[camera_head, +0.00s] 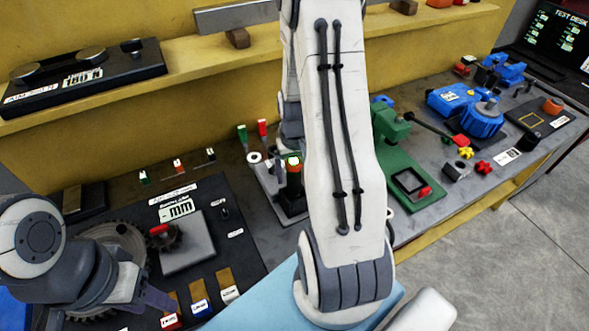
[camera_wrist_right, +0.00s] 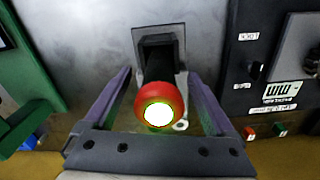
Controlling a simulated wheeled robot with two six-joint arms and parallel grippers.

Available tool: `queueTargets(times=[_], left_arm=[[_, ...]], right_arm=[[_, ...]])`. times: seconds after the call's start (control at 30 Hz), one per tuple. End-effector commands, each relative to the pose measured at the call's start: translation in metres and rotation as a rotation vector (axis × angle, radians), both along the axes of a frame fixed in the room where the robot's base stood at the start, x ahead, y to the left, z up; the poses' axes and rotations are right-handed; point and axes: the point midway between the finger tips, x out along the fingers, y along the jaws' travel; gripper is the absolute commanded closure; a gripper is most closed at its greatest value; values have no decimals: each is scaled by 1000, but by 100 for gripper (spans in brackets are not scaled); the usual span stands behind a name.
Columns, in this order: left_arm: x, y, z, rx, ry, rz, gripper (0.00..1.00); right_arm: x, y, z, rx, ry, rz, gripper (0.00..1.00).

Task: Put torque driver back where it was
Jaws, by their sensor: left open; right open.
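A dark upright tool with a red collar and a bright white top, which looks like the torque driver (camera_head: 293,185), stands at a black block on a grey plate in the head view. In the right wrist view its red, white-centred end (camera_wrist_right: 158,104) faces the camera, in front of a black block (camera_wrist_right: 158,55). My right gripper (camera_wrist_right: 159,84) is open, with one finger on each side of the red end and gaps visible. Its fingers are hidden behind my arm in the head view. My left gripper (camera_head: 150,298) appears at the lower left, over the black board, open.
A black board (camera_head: 245,255) with a gear (camera_head: 115,240) and a grey block (camera_head: 188,245) lies to the left. A green press (camera_head: 400,165) stands close on the right, with a blue device (camera_head: 470,110) beyond. A yellow ledge (camera_head: 200,65) runs behind.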

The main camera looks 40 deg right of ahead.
Motion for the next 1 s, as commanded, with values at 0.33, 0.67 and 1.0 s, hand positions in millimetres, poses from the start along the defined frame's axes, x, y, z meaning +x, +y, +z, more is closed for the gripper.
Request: queueTargets(times=[0.33,0.67,1.0], left_arm=[[0,0,-7,0,0,1,50],[0,0,-15,0,0,2,50],[0,0,-15,0,0,3,50]], right_arm=[[2,-1,48,-5,-9,0,10],[1,-1,110,-3,-4,0,10],[0,2,124,0,-1,5,10]])
